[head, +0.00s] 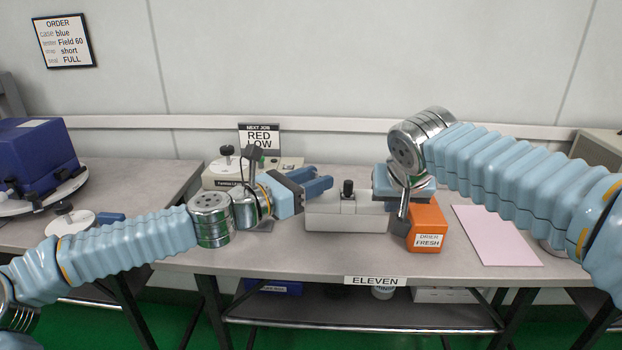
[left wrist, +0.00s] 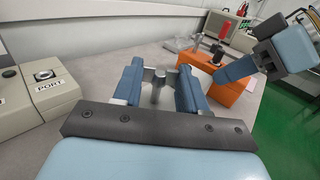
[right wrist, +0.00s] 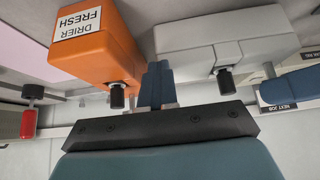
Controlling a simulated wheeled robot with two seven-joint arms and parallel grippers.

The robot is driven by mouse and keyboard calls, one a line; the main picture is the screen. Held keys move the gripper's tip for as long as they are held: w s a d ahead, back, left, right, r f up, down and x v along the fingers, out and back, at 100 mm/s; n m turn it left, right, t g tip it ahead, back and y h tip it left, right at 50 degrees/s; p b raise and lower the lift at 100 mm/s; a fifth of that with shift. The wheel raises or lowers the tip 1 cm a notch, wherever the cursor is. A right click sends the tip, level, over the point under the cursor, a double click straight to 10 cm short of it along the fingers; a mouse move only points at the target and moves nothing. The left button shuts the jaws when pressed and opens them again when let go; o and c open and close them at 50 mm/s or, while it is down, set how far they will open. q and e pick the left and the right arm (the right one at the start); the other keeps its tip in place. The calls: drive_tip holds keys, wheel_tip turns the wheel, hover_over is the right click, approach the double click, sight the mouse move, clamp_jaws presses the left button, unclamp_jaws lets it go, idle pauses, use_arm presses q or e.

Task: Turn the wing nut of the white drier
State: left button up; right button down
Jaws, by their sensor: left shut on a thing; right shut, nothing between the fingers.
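The white drier (head: 335,217) is a pale box with a black knob on top, mid-table. It shows upside down in the right wrist view (right wrist: 215,38). My left gripper (head: 326,185) reaches in from the left at its top left. In the left wrist view a metal wing nut (left wrist: 158,84) sits between its two blue fingers, and they are shut on it. The head view does not show the nut clearly. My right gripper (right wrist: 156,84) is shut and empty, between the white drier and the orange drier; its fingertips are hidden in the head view.
The orange drier (head: 427,228), labelled "DRIER FRESH", stands right of the white one. A pink sheet (head: 497,235) lies further right. A tester (head: 222,170) and a "NEXT JOB" sign (head: 259,135) stand behind my left gripper. A blue case (head: 35,155) is on the left table.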

use_arm(q)
drive_tip(key=n+t+y, duration=0.2)
drive_tip(key=y, duration=0.1)
drive_tip(key=n+t+y, duration=0.1)
drive_tip(key=shift+s+d+n+t+y, duration=0.25)
drive_tip(key=shift+d+n+t+y, duration=0.05)
drive_tip(key=shift+d+t, duration=0.1)
drive_tip(key=n+t+y, duration=0.1)
drive_tip(key=n+y, duration=0.2)
drive_tip(key=y, duration=0.2)
drive_tip(key=shift+d+n+t, duration=0.2)
drive_tip(key=shift+n+t, duration=0.2)
drive_tip(key=n+y, duration=0.3)
drive_tip(key=y, duration=0.1)
drive_tip(key=n+y, duration=0.2)
drive_tip(key=y, duration=0.3)
drive_tip(key=shift+d+n, duration=0.2)
drive_tip(key=shift+n, duration=0.2)
drive_tip(key=shift+f+g+y, duration=0.1)
drive_tip(key=shift+g+y, duration=0.2)
drive_tip(key=shift+y, duration=0.2)
drive_tip(key=o, duration=1.1)
